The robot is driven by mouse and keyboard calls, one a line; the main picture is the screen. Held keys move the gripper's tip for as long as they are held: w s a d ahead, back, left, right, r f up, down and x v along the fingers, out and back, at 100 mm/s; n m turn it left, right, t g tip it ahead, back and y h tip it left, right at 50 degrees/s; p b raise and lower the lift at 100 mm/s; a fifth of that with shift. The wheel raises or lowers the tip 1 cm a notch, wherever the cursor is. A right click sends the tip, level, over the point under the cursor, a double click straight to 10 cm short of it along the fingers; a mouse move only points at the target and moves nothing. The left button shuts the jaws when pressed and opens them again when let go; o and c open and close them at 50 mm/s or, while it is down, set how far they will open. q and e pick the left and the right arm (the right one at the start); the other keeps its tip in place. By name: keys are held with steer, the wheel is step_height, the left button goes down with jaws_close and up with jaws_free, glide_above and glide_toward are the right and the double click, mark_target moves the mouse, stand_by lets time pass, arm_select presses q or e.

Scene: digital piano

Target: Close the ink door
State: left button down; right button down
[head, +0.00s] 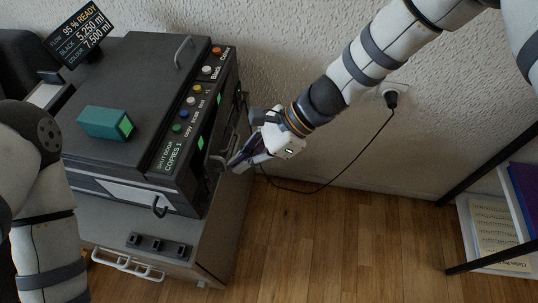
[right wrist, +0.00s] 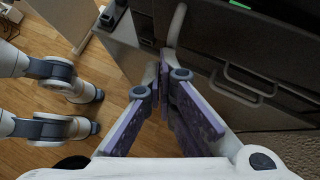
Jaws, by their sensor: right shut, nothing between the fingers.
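The dark grey copier (head: 130,110) stands at the left of the head view, its small green screen reading "SHUT DOOR COPIES 1". Its right side carries dark panels with grey bar handles, which also show in the right wrist view (right wrist: 255,88). I cannot tell for sure which panel is the ink door or how far it stands open. My right gripper (head: 236,161) is shut and empty, close beside this side of the machine. In the right wrist view its purple-padded fingers (right wrist: 164,66) meet near a pale rounded edge or bar; contact is unclear. My left gripper is out of view.
A teal box (head: 105,123) lies on the copier's lid. A display (head: 80,36) stands behind it. A black cable (head: 325,185) runs from the wall socket (head: 392,95) toward the copier. A shelf (head: 490,225) stands at the right. The wooden floor (head: 340,245) between is clear.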

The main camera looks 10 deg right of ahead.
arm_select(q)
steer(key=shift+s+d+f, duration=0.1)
arm_select(e)
steer(key=shift+w+a, duration=0.15)
steer(key=shift+a, duration=1.45)
